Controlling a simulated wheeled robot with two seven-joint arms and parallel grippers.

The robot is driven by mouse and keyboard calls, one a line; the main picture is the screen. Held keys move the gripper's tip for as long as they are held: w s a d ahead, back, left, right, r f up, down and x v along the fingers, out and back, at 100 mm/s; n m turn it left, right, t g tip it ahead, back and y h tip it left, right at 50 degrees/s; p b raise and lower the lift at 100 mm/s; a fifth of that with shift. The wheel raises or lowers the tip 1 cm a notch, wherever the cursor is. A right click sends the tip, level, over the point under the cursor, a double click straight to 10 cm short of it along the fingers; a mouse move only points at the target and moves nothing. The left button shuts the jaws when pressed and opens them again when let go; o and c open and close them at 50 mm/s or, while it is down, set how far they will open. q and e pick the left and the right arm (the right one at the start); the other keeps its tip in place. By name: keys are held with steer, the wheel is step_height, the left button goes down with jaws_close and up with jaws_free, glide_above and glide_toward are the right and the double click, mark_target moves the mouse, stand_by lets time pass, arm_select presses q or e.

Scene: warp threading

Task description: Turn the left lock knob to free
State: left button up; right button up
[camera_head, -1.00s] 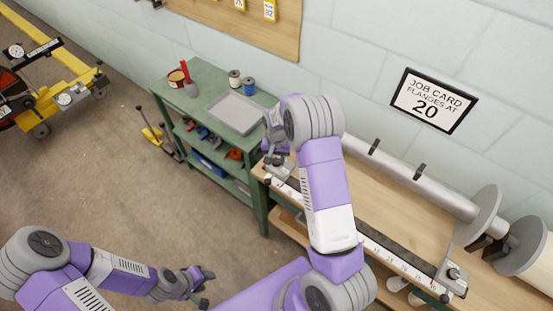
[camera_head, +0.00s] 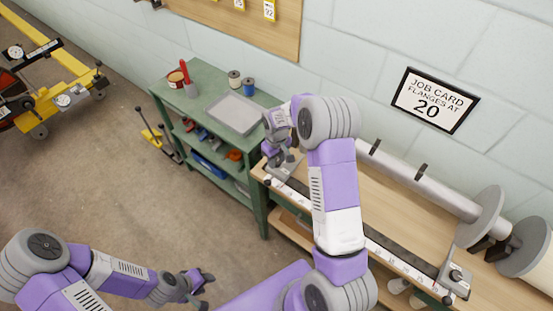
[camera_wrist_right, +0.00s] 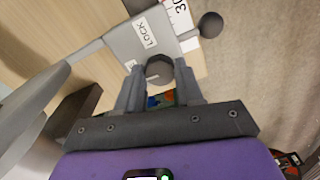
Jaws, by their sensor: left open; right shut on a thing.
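The left lock is a grey block (camera_head: 286,174) at the far left end of the ruled rail on the wooden bench. In the right wrist view its plate (camera_wrist_right: 140,38) carries a LOCK label, and a dark round lock knob (camera_wrist_right: 160,68) stands on it. My right gripper (camera_head: 282,154) is at this block; in the right wrist view its fingers (camera_wrist_right: 159,80) are closed on the knob, one on each side. A second, smaller label beside the knob is partly covered. My left gripper (camera_head: 203,282) is open and empty, low over the floor, away from the bench.
A ball-ended handle (camera_wrist_right: 210,24) sticks out beside the lock plate. The ruled rail (camera_head: 400,258) runs to a second grey block (camera_head: 455,277) at right. A roller with flanges (camera_head: 480,218) lies behind it. A green shelf cart (camera_head: 165,92) stands at left.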

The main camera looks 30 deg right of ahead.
steer(key=shift+n, duration=0.3)
stand_by(0.4)
steer(key=o, duration=1)
steer(key=shift+o, duration=0.2)
step_height(320, 180, up, 8)
steer(key=shift+f+p, duration=0.15)
steer(key=shift+p, duration=0.3)
steer(key=shift+f, duration=0.1)
